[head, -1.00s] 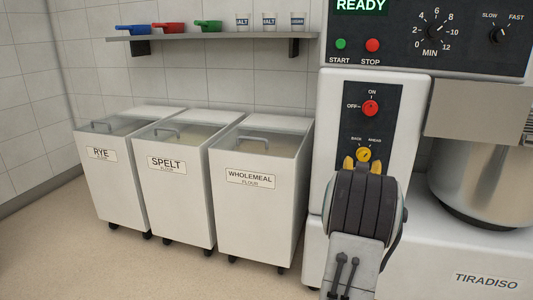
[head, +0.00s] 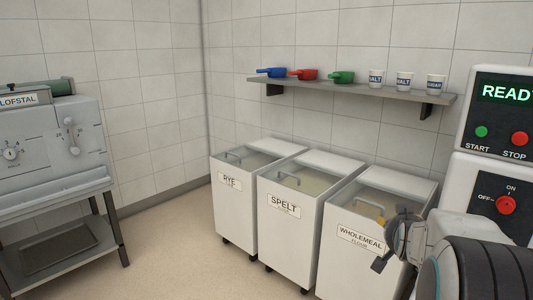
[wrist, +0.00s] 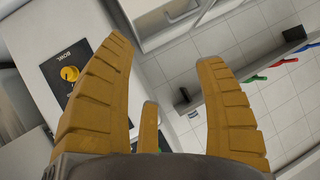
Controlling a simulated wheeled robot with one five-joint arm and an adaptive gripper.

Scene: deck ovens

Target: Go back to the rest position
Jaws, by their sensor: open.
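The mixer's red switch (head: 506,205) shows at the right edge of the head view.
The spelt bin (head: 284,232) and rye bin (head: 230,204) stand left of the wholemeal bin. A wall shelf (head: 350,90) holds coloured scoops and labelled cups. A grey machine (head: 50,150) on a stand is at the left. Floor between it and the bins is clear.

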